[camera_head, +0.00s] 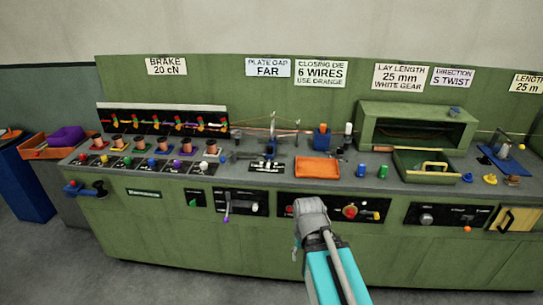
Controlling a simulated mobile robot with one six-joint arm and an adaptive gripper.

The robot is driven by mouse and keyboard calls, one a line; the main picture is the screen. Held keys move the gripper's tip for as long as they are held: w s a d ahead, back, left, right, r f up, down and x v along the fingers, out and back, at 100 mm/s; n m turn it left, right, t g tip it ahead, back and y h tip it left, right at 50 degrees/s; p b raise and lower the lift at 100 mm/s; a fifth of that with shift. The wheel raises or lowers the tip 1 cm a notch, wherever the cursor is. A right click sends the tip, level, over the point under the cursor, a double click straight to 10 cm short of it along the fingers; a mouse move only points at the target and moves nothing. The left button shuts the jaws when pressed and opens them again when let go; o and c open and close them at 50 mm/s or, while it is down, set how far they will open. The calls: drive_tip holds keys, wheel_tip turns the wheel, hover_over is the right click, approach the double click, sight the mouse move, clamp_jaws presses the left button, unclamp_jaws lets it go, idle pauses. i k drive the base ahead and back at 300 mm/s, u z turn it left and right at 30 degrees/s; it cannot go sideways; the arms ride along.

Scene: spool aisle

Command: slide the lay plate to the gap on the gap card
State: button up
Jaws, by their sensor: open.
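The gap card (268,67) is a white sign on the green back panel and reads "PLATE GAP FAR". A small upright metal piece (270,149) stands by a black strip with white marks (266,165) on the bench deck; it seems to be the lay plate, but it is too small to be sure. Thin wires run near it from the left. My gripper (297,250) is small and partly hidden at the grey end of my teal arm, low in front of the bench's front face. It is well apart from the plate, and nothing shows in it.
An orange tray (317,168) lies right of the marked strip. Several spools (179,145) stand to the left. A green open housing (416,128) and a green tray (408,174) are at the right. Knobs and a lever (228,206) line the front panel.

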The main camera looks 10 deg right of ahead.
sight(270, 148)
drive_tip(key=k, duration=0.25)
drive_tip(key=z, duration=0.25)
drive_tip(key=i, duration=1.4)
drive_tip(key=u, duration=0.4)
